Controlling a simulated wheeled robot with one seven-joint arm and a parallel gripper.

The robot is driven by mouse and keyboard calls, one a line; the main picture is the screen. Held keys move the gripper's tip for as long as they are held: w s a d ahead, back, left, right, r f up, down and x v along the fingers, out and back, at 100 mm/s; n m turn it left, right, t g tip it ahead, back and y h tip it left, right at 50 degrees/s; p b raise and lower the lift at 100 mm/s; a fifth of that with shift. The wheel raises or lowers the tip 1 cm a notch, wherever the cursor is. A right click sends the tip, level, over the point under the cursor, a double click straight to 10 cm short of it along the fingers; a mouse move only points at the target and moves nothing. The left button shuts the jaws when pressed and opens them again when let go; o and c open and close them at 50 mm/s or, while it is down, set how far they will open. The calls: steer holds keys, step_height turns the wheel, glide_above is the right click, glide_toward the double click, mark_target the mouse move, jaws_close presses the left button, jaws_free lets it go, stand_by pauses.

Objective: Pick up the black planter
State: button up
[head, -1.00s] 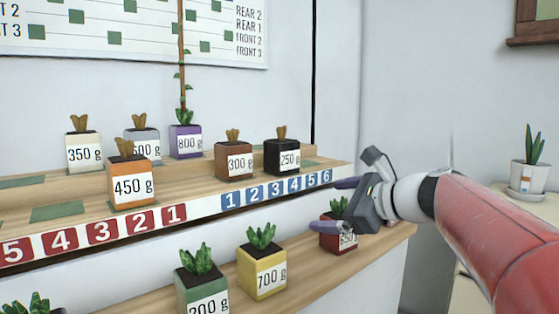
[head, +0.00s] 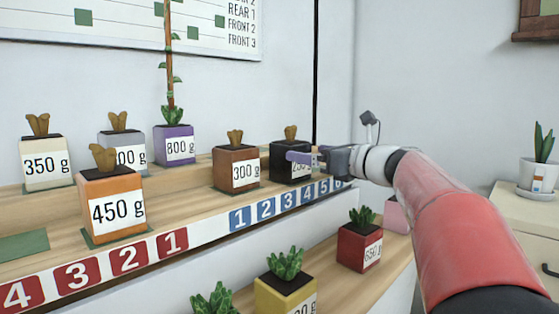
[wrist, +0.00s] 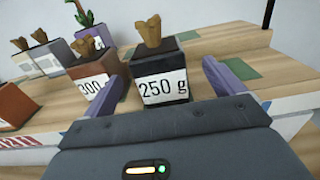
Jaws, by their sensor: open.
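The black planter (head: 284,165) is a small square pot with a white label and a brown plant on top. It stands upright on the upper wooden shelf, right of the brown 300 g planter (head: 236,165). In the wrist view the black planter (wrist: 158,80) reads "250 g". My gripper (head: 305,158) reaches in from the right and covers part of its label in the head view. In the wrist view my gripper (wrist: 165,85) is open, with one purple finger on each side in front of the planter. Whether a finger touches it I cannot tell.
The brown planter stands close on the left finger's side in the wrist view. Orange (head: 113,208), purple (head: 174,146) and other planters share the upper shelf. A red planter (head: 359,245) and a yellow one (head: 286,295) stand on the lower shelf. Shelf right of the black planter is clear.

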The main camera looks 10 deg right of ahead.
mark_target(291, 143)
steer(key=x, duration=0.7)
steer(key=shift+s+a+r+p, duration=0.1)
steer(key=shift+a+r+p, duration=0.05)
steer(key=shift+r+p, duration=0.2)
steer(key=shift+c, duration=0.3)
steer(key=c, duration=1.2)
steer(key=shift+o, duration=0.2)
step_height(291, 143, up, 20)
steer(key=p, duration=0.4)
steer(key=shift+p, duration=0.4)
